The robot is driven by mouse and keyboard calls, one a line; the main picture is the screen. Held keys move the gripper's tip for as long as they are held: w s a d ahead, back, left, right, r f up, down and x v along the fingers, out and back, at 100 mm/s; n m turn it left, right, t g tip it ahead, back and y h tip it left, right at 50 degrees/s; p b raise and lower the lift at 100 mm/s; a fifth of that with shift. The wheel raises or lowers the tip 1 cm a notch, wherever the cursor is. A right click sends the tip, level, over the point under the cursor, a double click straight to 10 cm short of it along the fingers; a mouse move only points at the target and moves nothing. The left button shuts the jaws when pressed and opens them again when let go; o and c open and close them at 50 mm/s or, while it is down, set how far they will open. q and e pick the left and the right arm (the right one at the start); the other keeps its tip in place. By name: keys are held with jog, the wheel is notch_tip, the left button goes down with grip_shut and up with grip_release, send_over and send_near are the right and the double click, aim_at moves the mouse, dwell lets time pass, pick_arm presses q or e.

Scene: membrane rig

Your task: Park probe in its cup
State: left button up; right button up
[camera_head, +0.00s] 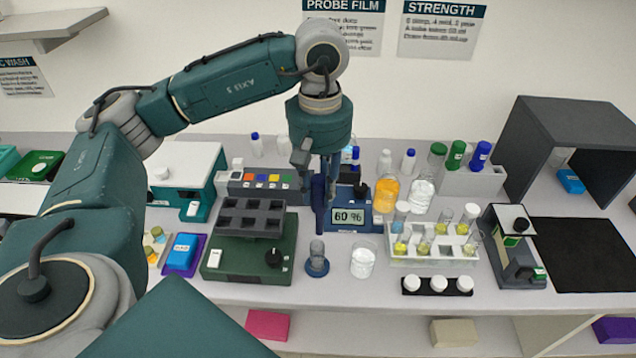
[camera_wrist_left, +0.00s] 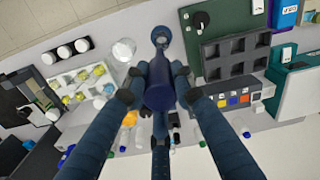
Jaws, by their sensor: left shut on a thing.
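The probe (camera_head: 319,203) is a dark blue upright cylinder in the head view. My left gripper (camera_head: 325,178) points down and is shut on it, in front of the meter (camera_head: 351,216) that reads 60 %. In the left wrist view the probe (camera_wrist_left: 159,92) lies between the fingers of my left gripper (camera_wrist_left: 160,82). The cup (camera_head: 317,262), a small grey holder on a dark blue base, stands on the bench nearer the front edge. It also shows in the left wrist view (camera_wrist_left: 161,36), just beyond the probe. The probe is apart from the cup. My right gripper is not in view.
A green block mixer (camera_head: 248,262) stands left of the cup, and a glass beaker (camera_head: 362,262) stands close to its right. A white rack with tubes (camera_head: 433,254) is further right. Bottles (camera_head: 386,190) stand behind. Bare bench lies in front of the cup.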

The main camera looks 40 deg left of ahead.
aim_at(317, 233)
pick_arm(q)
jog(key=shift+s+a+f, duration=0.2)
jog(key=shift+f, duration=0.35)
jog(key=shift+a+f+b, duration=0.1)
jog(key=shift+f+b, duration=0.2)
jog(key=shift+b, duration=0.15)
jog(key=shift+s+f, duration=0.1)
jog(key=shift+f, duration=0.5)
jog(key=shift+f+b, duration=0.3)
jog(key=shift+b, duration=0.1)
notch_tip(317, 233, down, 2)
jog(key=shift+b, duration=0.85)
notch_tip(317, 233, down, 3)
jog(key=b, duration=0.3)
jog(key=shift+f, duration=0.2)
notch_tip(317, 233, down, 3)
jog(key=b, duration=0.3)
jog(key=shift+f, duration=0.25)
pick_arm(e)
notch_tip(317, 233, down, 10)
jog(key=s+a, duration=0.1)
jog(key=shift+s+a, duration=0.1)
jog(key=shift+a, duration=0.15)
